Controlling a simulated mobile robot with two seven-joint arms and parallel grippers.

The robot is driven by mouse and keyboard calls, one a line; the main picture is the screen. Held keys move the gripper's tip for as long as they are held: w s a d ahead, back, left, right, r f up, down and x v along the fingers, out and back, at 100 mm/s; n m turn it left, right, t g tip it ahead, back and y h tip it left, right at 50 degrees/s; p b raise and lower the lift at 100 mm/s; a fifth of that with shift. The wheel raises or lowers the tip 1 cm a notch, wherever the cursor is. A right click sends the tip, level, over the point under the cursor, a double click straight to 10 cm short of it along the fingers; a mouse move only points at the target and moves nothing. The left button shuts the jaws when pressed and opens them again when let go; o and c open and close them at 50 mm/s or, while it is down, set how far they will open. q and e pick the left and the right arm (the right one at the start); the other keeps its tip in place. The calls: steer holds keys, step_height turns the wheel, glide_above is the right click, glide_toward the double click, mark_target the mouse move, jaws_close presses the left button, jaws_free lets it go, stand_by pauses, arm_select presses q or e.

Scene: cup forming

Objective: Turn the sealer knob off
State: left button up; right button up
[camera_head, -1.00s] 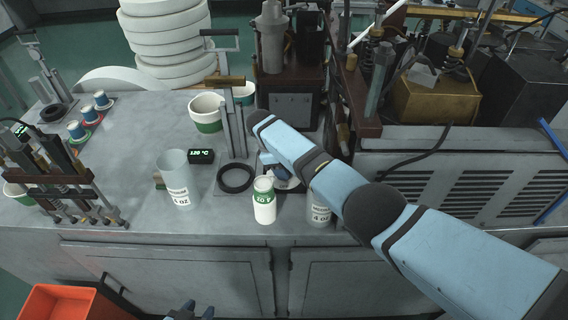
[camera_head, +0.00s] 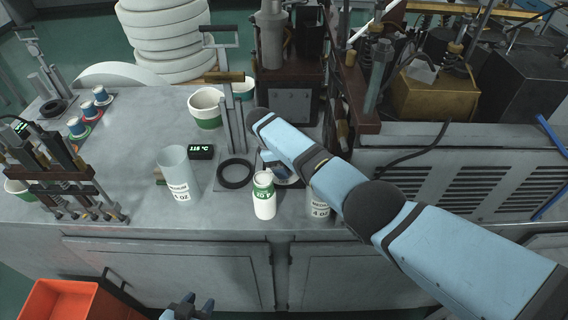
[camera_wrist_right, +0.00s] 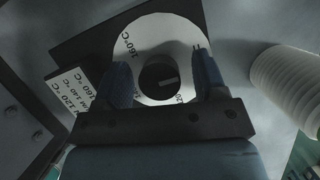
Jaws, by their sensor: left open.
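The sealer knob (camera_wrist_right: 158,77) is dark and round with a pale pointer mark, set on a white dial (camera_wrist_right: 150,32) marked 160°C and 120. My right gripper (camera_wrist_right: 162,64) is open, with one finger on each side of the knob and a visible gap to each. In the head view, my right arm mostly hides the knob and right gripper. A small black display (camera_head: 201,152) with green digits stands left of the sealer post and seems to read 115 or 118 °C. My left gripper (camera_head: 190,307) is open and empty at the bottom edge, in front of the counter.
A white bottle with a green label (camera_head: 264,195) stands near the arm. A clear beaker (camera_head: 178,172), a black ring (camera_head: 235,173) and paper cups (camera_head: 206,108) stand on the counter. An orange bin (camera_head: 65,300) is at lower left.

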steer(key=shift+r, duration=0.1)
steer(key=b+v, duration=0.2)
steer(key=v, duration=1.1)
steer(key=shift+r, duration=0.4)
steer(key=shift+a, duration=0.1)
steer(key=shift+f, duration=0.15)
